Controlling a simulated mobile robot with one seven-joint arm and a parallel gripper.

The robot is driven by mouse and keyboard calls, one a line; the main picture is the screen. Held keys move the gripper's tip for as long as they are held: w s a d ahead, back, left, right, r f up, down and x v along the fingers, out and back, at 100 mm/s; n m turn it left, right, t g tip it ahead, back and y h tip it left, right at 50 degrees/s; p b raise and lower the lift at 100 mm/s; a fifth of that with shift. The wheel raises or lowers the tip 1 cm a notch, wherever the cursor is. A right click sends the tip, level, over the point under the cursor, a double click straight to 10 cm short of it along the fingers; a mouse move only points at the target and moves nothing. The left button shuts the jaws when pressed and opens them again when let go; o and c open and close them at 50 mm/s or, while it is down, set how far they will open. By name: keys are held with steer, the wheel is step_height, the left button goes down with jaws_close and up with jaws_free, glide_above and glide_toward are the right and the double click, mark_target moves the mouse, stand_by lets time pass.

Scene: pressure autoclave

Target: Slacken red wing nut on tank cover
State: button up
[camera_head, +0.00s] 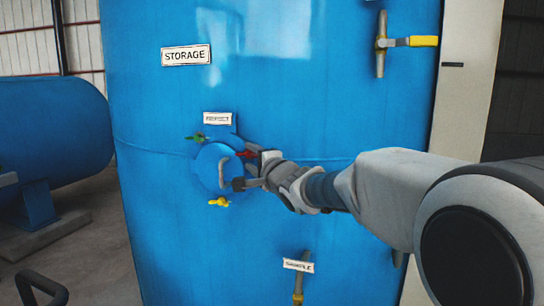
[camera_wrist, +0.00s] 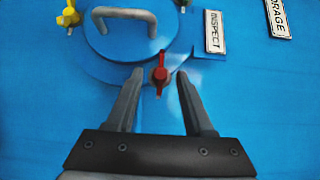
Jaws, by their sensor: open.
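The red wing nut (camera_wrist: 160,72) sits at the edge of the round blue tank cover (camera_wrist: 110,40). In the wrist view it lies between and just beyond the fingertips of my open gripper (camera_wrist: 160,75), and its wings run roughly lengthwise with the fingers. In the head view the red wing nut (camera_head: 245,154) shows at the cover's right side, partly hidden by my gripper (camera_head: 248,171). The cover (camera_head: 211,175) has a grey handle (camera_head: 223,172). A green wing nut (camera_head: 196,138) is at its upper left and a yellow wing nut (camera_head: 218,202) at its bottom.
The cover is on a large blue tank (camera_head: 270,90) with STORAGE (camera_head: 186,55) and INSPECT (camera_head: 217,118) labels.

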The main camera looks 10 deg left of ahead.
steer(key=shift+w+a, duration=0.2)
jaws_close()
steer(key=shift+r, duration=0.1)
